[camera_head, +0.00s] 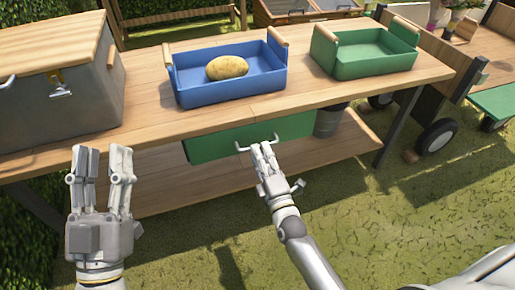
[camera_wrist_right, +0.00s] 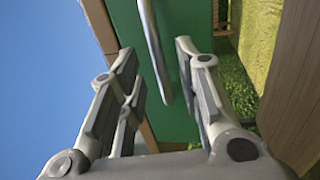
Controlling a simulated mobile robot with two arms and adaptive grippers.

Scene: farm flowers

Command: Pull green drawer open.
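The green drawer (camera_head: 213,144) hangs under the wooden table top and looks shut. Its pale metal handle (camera_head: 240,147) is on its front. My right gripper (camera_head: 263,148) is at the handle. In the right wrist view, the gripper (camera_wrist_right: 157,62) is open, its two fingers apart, with the handle (camera_wrist_right: 154,42) running between them in the picture and the green drawer front (camera_wrist_right: 197,22) beyond. I cannot tell whether a finger touches the handle. My left gripper (camera_head: 102,165) is open and empty at the left, in front of the table, away from the drawer.
On the table (camera_head: 150,120) stand a grey box with a wooden lid (camera_head: 65,105), a blue tray (camera_head: 230,92) holding a potato (camera_head: 227,67), and an empty green tray (camera_head: 365,65). A lower shelf (camera_head: 160,190) and a dark bucket (camera_head: 328,120) are below. Grass in front is clear.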

